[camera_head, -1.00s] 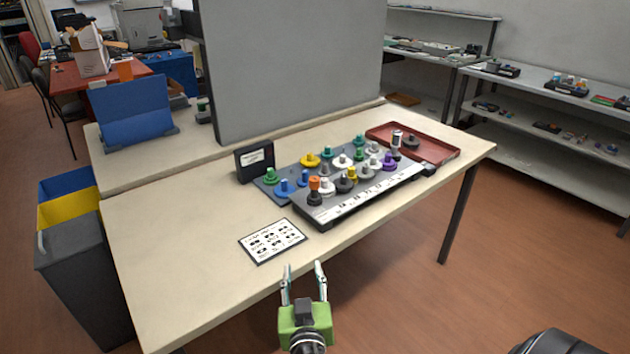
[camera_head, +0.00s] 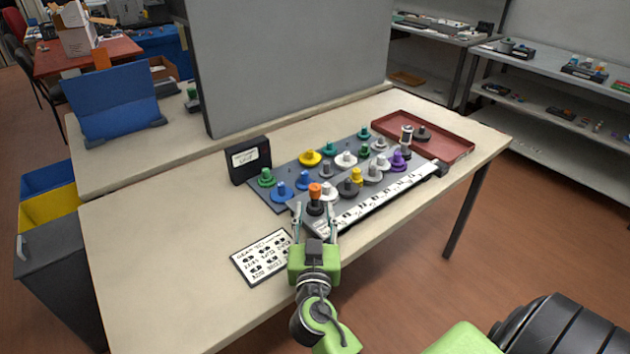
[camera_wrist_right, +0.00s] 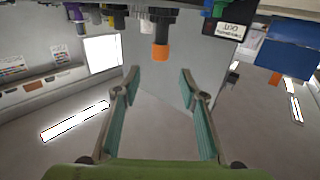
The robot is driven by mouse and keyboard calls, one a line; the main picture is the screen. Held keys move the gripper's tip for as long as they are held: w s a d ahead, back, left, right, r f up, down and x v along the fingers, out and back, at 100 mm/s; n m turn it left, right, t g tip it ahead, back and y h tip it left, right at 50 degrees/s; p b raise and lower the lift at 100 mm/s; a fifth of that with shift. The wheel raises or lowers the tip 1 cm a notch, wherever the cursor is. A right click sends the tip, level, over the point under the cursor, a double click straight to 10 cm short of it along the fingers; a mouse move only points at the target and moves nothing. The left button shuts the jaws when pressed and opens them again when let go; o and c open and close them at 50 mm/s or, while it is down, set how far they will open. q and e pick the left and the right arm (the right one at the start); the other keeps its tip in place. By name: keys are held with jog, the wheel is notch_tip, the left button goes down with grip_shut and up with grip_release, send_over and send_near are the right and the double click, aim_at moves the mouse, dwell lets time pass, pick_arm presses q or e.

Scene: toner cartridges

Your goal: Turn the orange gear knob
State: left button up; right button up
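The orange gear knob (camera_head: 315,191) is an orange cap on a dark gear base at the near left of the grey board (camera_head: 271,198) on the table. It also shows at the top middle of the right wrist view (camera_wrist_right: 160,52), upside down. My right gripper (camera_head: 314,211) is open, its two fingers pointing at the knob. In the right wrist view the fingers (camera_wrist_right: 158,84) stand wide apart with nothing between them, and the knob lies beyond their tips. Whether a finger touches the gear base cannot be told. My left gripper is not in view.
Several coloured gear knobs, such as a white one (camera_head: 328,192) close by, crowd the board. A labelled black box (camera_head: 248,160) stands at its left. A printed card (camera_head: 263,257) lies in front. A red tray (camera_head: 455,146) is at the right. The table's left side is clear.

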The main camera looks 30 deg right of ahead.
aim_at(315, 192)
jog(key=p+x, duration=0.1)
jog(key=x, duration=0.5)
jog(key=shift+d+r+p, duration=0.1)
jog(key=shift+p, duration=0.2)
jog(key=x, duration=0.3)
jog(key=shift+p, duration=0.35)
jog(key=shift+w+d, duration=0.2)
jog(key=shift+w, duration=0.1)
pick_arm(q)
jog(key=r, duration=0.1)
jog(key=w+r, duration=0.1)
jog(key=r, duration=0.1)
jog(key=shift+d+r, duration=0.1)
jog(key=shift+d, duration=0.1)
pick_arm(e)
jog(key=shift+f, duration=0.2)
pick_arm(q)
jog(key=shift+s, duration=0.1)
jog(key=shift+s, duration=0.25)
pick_arm(e)
grip_shut()
